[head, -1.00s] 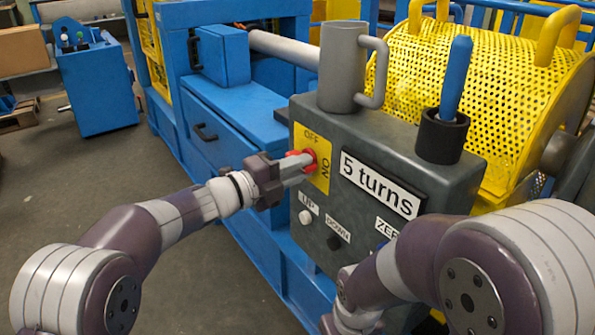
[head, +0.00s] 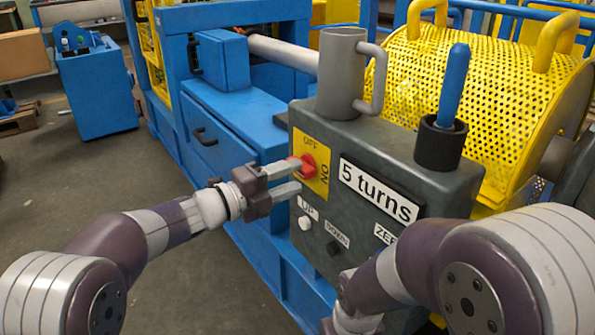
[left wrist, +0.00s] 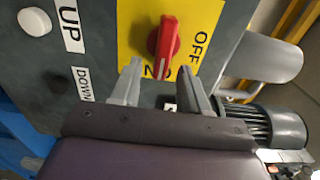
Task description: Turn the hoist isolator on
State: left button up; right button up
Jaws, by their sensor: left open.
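The hoist isolator is a red rotary knob (head: 309,166) on a yellow plate (head: 319,183) on the front of the grey control box. OFF is printed at the plate's top and ON at its right in the head view. In the left wrist view, the knob (left wrist: 163,42) lies with its long axis toward the ON lettering, its lower end partly covering it. OFF is off to its side. My left gripper (head: 297,176) is open, its fingers apart just in front of the plate; the fingers (left wrist: 160,69) hold nothing. My right gripper does not show.
The grey control box (head: 375,150) carries a "5 turns" label, UP and DOWN buttons, a grey mug-like cylinder (head: 342,75) and a blue handle (head: 454,85) in a black socket. A yellow mesh guard (head: 470,85) stands behind. Open floor lies at left.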

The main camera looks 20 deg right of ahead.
pick_arm(q)
jog(key=p+v, duration=0.2)
jog(key=v, duration=0.8)
jog(key=shift+a+p, duration=0.15)
jog(key=shift+p, duration=0.2)
jog(key=shift+r, duration=0.1)
jog(key=w+a+f+n+t+y, duration=0.5)
jog(key=a+f+n+y, duration=0.5)
jog(key=n, duration=0.5)
jog(key=s+a+f+n+g+y+p, duration=0.1)
jog(key=s+a+f+n+g+y, duration=0.15)
jog(key=s+a+n+y, duration=0.3)
jog(key=s+a+f+n+g+y+p, duration=0.1)
jog(key=s+a+n+g, duration=0.2)
jog(key=s, duration=0.4)
jog(key=s+a+f+n+g+p, duration=0.1)
jog(key=s+a+n+g, duration=0.1)
jog(key=s+n, duration=0.3)
jog(key=s+a+f+n+g+y+p, duration=0.1)
jog(key=s+a+n+g, duration=0.15)
jog(key=s, duration=0.55)
notch_tip(320, 180, up, 39)
jog(key=n+p, duration=0.1)
jog(key=p, duration=3.7)
jog(key=shift+w+d+f, duration=0.15)
jog(key=shift+d, duration=0.05)
